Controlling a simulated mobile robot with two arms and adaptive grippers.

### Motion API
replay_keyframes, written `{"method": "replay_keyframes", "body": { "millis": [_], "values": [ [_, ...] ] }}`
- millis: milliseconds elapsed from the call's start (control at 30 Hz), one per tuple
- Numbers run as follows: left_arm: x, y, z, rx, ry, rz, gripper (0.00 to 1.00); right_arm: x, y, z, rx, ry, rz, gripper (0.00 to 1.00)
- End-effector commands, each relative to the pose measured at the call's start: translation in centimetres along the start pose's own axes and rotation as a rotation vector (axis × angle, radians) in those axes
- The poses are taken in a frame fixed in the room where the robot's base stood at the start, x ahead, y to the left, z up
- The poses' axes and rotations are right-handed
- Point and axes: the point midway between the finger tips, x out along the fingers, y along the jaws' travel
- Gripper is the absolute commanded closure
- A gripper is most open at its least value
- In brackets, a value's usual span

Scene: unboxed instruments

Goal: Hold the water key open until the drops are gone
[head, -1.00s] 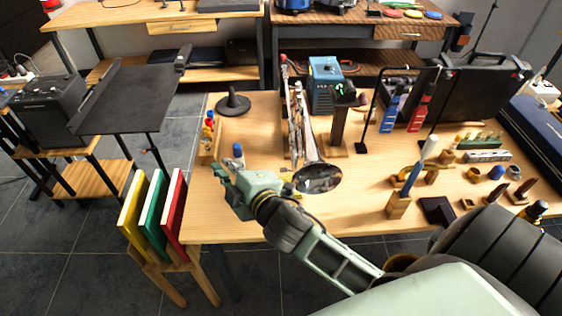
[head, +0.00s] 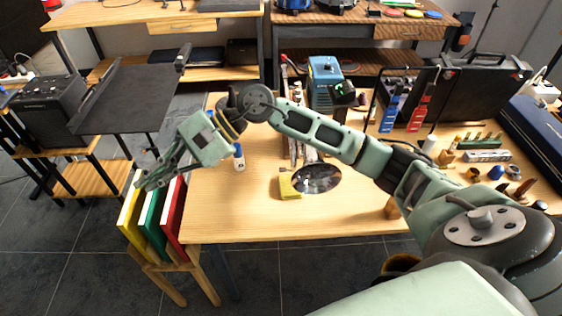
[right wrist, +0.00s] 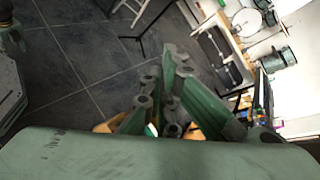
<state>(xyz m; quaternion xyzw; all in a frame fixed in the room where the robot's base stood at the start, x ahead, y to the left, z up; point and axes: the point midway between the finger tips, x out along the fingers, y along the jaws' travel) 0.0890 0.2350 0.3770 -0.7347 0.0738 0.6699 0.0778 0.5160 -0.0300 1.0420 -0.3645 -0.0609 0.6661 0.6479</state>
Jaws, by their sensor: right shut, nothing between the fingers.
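A silver brass instrument stands on the wooden table; its flared bell (head: 317,179) shows below my right arm in the head view. Most of its tubing is hidden behind that arm, and I cannot make out the water key or any drops. My right gripper (head: 145,183) is shut and empty, off the table's left edge above the coloured boards, well left of the instrument. Its fingers also show close together in the right wrist view (right wrist: 172,75). My left gripper is not in view.
A yellow block or cloth (head: 287,186) lies left of the bell. A blue-capped bottle (head: 239,160) stands under my right wrist. Yellow, green (head: 152,219) and red boards stand in a rack at the table's left. The table's front (head: 260,222) is clear.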

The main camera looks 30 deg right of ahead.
Motion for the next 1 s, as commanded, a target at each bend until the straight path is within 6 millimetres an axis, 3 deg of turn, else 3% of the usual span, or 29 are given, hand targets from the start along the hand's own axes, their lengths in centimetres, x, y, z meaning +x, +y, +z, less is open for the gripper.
{"method": "replay_keyframes", "body": {
  "millis": [167,300,400,533,700,1000],
  "values": [
    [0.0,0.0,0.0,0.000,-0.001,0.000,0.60,-6.0,1.9,-6.6,-0.268,0.291,0.287,1.00],
    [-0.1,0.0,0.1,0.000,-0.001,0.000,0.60,-13.0,2.8,-10.8,-0.392,0.488,0.525,1.00],
    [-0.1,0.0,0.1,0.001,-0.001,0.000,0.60,-18.1,3.2,-12.5,-0.429,0.595,0.672,1.00],
    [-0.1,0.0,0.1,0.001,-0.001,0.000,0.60,-23.2,3.7,-13.4,-0.439,0.681,0.813,1.00],
    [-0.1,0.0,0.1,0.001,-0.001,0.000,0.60,-26.4,4.0,-13.6,-0.432,0.727,0.898,1.00],
    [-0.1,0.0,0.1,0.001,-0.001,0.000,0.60,-26.7,4.1,-13.6,-0.430,0.730,0.908,1.00]
  ]
}}
